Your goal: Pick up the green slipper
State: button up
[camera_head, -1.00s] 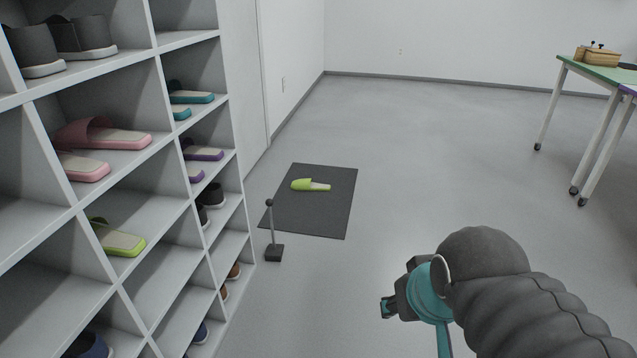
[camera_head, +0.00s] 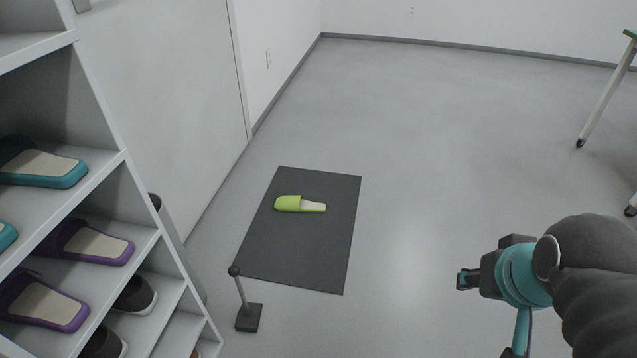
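A single green slipper (camera_head: 299,204) with a pale insole lies on a dark grey mat (camera_head: 300,258) on the floor. Its closed toe points left in the picture. My gripper (camera_head: 464,280) is at the lower right, above the floor, to the right of the mat and well apart from the slipper. It seems to hold nothing, but it is small and seen from the side, so I cannot tell whether its fingers are open or shut.
A white shoe rack (camera_head: 138,207) with teal and purple slippers and dark shoes stands at the left. A short post on a square base (camera_head: 249,317) stands by the mat's near left corner. The floor right of the mat is clear. A table leg (camera_head: 606,90) shows at the far right.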

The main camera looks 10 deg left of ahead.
aim_at(285, 204)
jog(key=u, duration=0.25)
jog(key=i, duration=2.05)
jog(key=u, duration=0.45)
